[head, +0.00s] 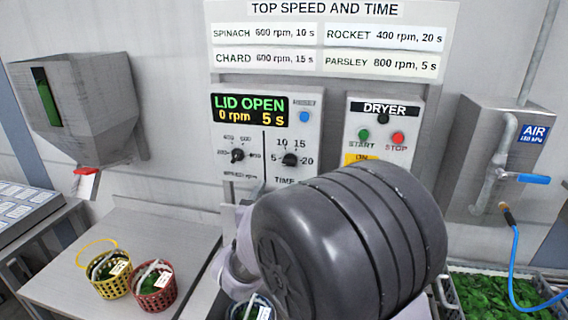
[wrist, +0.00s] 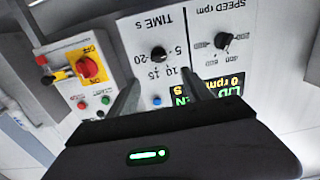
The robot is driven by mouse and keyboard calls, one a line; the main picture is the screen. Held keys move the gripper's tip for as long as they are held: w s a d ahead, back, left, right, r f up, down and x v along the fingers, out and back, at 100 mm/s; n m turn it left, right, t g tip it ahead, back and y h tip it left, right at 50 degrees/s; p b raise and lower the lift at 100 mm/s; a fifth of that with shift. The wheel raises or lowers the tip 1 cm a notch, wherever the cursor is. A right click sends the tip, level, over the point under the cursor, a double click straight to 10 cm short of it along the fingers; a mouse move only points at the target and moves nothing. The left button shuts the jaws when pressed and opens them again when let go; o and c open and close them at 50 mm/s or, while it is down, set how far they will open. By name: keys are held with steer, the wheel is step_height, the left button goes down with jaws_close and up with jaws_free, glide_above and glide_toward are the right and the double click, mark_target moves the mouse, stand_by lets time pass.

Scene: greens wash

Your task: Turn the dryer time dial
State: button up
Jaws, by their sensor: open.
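The time dial (head: 290,160) is a small black knob on the grey control panel, with marks 5, 10, 15 and 20 around it. The display (head: 250,110) above reads LID OPEN, 0 rpm, 5 s. In the wrist view, which is upside down, the time dial (wrist: 158,54) lies ahead of my gripper (wrist: 161,78). The two fingers are apart, with the dial just beyond their tips and nothing between them. I cannot tell whether they touch the panel. In the head view my dark arm link hides the gripper.
The speed dial (head: 237,155) sits left of the time dial. The dryer switch panel (head: 381,135) is to the right, with start and stop buttons and a red-and-yellow switch (wrist: 88,67). Yellow (head: 110,284) and red (head: 153,301) baskets stand on the counter at lower left.

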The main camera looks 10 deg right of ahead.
mark_target(290, 164)
steer(key=x, duration=1.3)
steer(key=shift+s+d+r, duration=0.1)
jaws_close()
steer(key=shift+m+b, duration=0.3)
steer(key=shift+b, duration=0.15)
steer(key=shift+f+m+b, duration=0.3)
steer(key=shift+m+b, duration=0.3)
steer(key=shift+b, duration=0.55)
steer(key=m+b, duration=0.2)
steer(key=b, duration=0.2)
steer(key=shift+s+f, duration=0.1)
steer(key=m+b, duration=0.4)
steer(key=b, duration=0.1)
steer(key=shift+d, duration=0.15)
steer(key=m+b, duration=0.3)
steer(key=shift+m, duration=0.4)
steer(key=shift+r+m+b, duration=0.3)
